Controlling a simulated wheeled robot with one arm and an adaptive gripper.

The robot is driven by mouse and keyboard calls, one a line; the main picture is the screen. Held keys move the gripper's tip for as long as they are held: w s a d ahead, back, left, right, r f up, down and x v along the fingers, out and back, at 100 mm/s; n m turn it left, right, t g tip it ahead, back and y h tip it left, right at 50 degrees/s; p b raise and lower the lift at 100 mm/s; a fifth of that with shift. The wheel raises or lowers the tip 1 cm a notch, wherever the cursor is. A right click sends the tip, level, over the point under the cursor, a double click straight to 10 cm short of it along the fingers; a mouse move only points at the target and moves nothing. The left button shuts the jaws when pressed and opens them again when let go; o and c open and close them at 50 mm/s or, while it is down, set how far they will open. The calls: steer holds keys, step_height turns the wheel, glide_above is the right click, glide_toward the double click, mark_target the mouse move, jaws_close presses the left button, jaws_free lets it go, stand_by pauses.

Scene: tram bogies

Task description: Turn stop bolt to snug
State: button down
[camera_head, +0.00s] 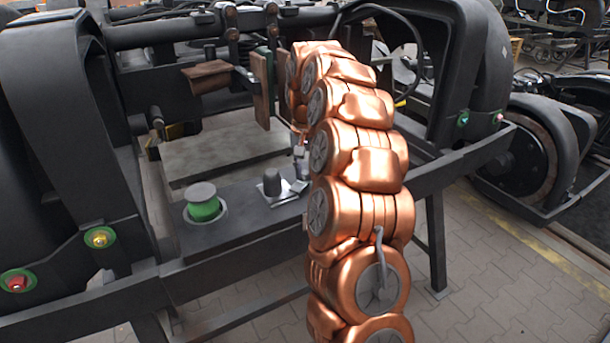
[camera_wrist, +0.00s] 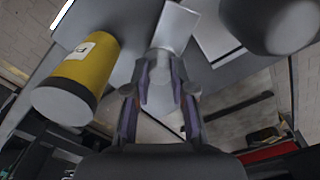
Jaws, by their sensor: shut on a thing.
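My gripper (camera_wrist: 162,88) shows in the wrist view, its two grey fingers with purple pads closed in around a small grey bolt-like piece, which I take for the stop bolt (camera_wrist: 158,62). The bolt stands beside a pale metal block (camera_wrist: 178,24). The fingertips cover part of the bolt, so its head and thread cannot be told. In the head view my gripper (camera_head: 299,160) points down just left of my copper arm, above the right end of a dark beam (camera_head: 240,224). The arm hides part of the gripper, and the bolt cannot be made out there.
A dark rounded knob (camera_head: 272,182) on a metal plate stands close left of my gripper. A green cylinder with a grey cap (camera_head: 203,204) stands further left. A yellow cylinder (camera_wrist: 82,72) shows in the wrist view. Hanging plates (camera_head: 262,88) stand behind. Paved floor lies right.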

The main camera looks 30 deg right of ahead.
mark_target(305, 171)
steer(key=shift+m+b, duration=0.5)
steer(key=shift+m, duration=0.5)
steer(key=c, duration=1)
jaws_free()
steer(key=shift+r, duration=0.2)
steer(key=shift+r, duration=3.6)
